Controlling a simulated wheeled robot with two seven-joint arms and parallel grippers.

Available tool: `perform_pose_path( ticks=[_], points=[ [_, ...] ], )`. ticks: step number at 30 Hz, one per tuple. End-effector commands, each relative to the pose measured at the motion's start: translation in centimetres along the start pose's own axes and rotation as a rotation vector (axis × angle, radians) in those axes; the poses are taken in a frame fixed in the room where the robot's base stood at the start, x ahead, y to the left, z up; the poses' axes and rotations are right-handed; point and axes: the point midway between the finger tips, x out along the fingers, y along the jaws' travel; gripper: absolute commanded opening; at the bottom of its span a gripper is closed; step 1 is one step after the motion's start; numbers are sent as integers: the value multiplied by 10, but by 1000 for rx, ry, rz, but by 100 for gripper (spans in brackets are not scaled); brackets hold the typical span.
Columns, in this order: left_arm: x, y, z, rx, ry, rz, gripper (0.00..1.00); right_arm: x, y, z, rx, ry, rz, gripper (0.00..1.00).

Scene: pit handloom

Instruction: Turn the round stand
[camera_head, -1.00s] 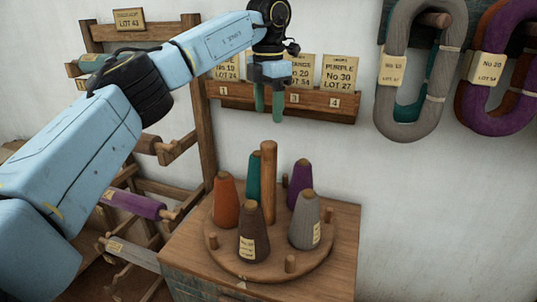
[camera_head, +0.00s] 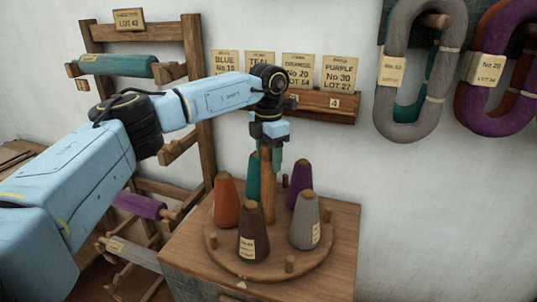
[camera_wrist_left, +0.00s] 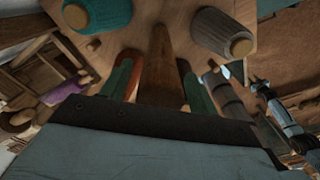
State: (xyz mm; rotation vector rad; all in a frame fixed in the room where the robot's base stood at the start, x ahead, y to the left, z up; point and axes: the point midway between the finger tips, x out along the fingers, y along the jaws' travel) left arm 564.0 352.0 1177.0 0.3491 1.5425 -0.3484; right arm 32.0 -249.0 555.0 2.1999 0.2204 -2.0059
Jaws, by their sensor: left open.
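The round stand (camera_head: 285,268) is a wooden disc on a cabinet, with a tall centre post (camera_head: 268,196) and short pegs at its rim. It carries orange (camera_head: 226,205), teal (camera_head: 253,178), purple (camera_head: 299,184), grey (camera_head: 304,222) and brown (camera_head: 253,235) yarn cones. My left gripper (camera_head: 269,160) is open and points down at the post's top. In the left wrist view the post (camera_wrist_left: 160,60) stands between the two green fingers (camera_wrist_left: 155,85), with a gap visible at the sides. Part of another arm, likely my right, shows at that view's right edge; its jaws are too small to read.
The cabinet (camera_head: 338,262) bears the stand. Behind it is a wall shelf (camera_head: 322,104) with lot cards. A wooden rack (camera_head: 198,90) with teal and purple rolls stands at left. Yarn hanks (camera_head: 428,115) hang on the wall at right. The cones stand close around the post.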

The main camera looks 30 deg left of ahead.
Motion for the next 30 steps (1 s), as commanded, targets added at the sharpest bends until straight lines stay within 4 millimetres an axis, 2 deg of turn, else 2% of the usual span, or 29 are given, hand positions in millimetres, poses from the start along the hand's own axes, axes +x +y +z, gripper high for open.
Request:
perform_pose_path(
  ticks=[4, 15, 18, 30],
  points=[
    [0, 0, 0, 0, 0, 0, 59, 0, 0, 0, 0, 0, 0, 32],
    [0, 0, 0, 0, 0, 0, 11, 0, 0, 0, 0, 0, 0, 32],
    [0, 0, 0, 0, 0, -1, 0, 0, 0, 0, 0, 0, 0, 32],
    [-1, -5, 8, 57, 0, -1, 0, -3, 0, 0, 0, 0, 0, 32]
  ],
)
